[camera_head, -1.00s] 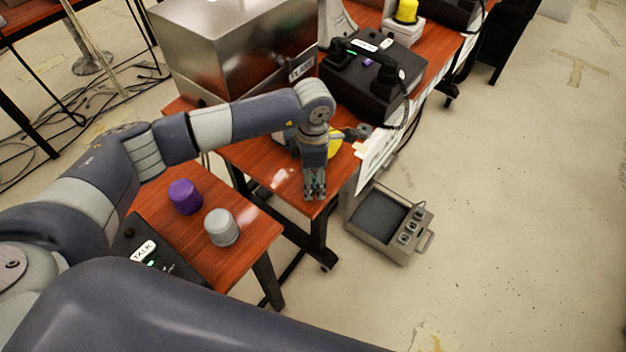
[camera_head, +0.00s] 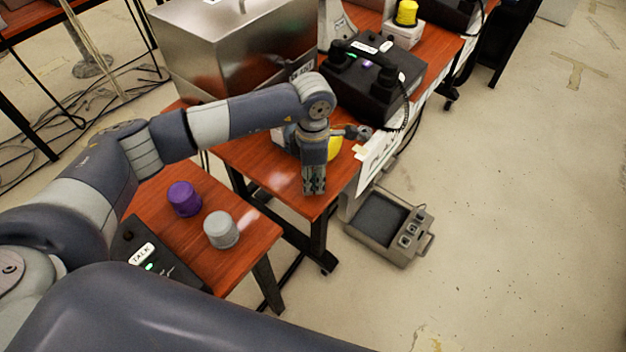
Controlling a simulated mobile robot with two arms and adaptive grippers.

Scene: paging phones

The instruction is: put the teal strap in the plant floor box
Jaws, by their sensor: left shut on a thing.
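My left gripper (camera_head: 314,184) points down above the front end of the far wooden table and is shut on a small teal-tinted thing, likely the teal strap. The fingers hide most of it, so its shape cannot be made out. A grey open box (camera_head: 357,236) with a dark inside and several knobs on its right side sits on the floor, to the right of and below the gripper. It is likely the plant floor box; I can read no name on it. My right gripper is not in view.
A metal case (camera_head: 225,50) and a black phone unit (camera_head: 385,92) stand on the far table (camera_head: 262,178). A yellow object is partly hidden behind my left wrist. Purple (camera_head: 184,199) and grey (camera_head: 221,230) caps stand on the near table. The floor at right is clear.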

